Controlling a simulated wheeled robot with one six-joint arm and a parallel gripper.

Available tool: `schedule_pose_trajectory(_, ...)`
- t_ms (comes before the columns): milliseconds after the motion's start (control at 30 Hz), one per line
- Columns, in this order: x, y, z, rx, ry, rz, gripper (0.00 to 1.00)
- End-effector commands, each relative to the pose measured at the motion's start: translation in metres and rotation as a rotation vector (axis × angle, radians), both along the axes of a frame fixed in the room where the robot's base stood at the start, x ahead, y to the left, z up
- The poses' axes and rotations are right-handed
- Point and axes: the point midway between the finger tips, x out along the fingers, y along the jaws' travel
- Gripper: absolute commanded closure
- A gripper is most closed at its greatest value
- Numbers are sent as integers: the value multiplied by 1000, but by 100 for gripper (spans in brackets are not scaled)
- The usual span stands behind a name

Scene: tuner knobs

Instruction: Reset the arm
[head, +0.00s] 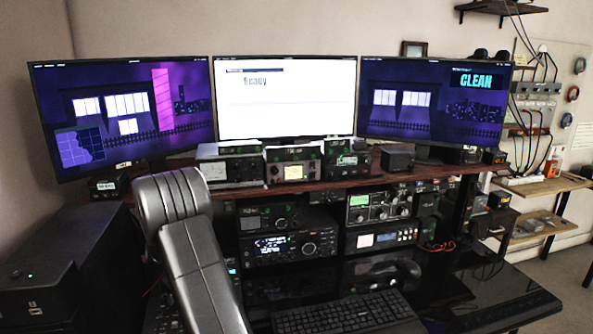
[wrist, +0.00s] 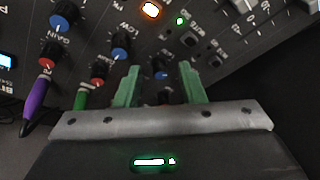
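My gripper (wrist: 160,88) shows in the wrist view with its two green fingers apart and nothing between their tips. It is close to a dark panel (wrist: 208,28) with blue and red knobs. A blue knob (wrist: 121,45) and a red knob (wrist: 100,72) are left of the fingers. Another blue knob (wrist: 159,64) lies just beyond the gap between the fingertips, and a red knob (wrist: 165,97) is partly hidden low between the fingers. In the head view my arm rises in front of the desk; the gripper is hidden there.
Three monitors (head: 285,97) stand on a wooden shelf (head: 330,180) above stacked radio units (head: 283,247). A keyboard (head: 345,315) lies in front. Purple and green cables (wrist: 35,100) plug into the panel left of my gripper. A black cabinet (head: 70,265) stands left.

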Motion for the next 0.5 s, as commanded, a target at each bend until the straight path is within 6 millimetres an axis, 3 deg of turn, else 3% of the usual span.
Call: schedule_pose_trajectory(500,-15,-26,74,5,-2,-32,64)
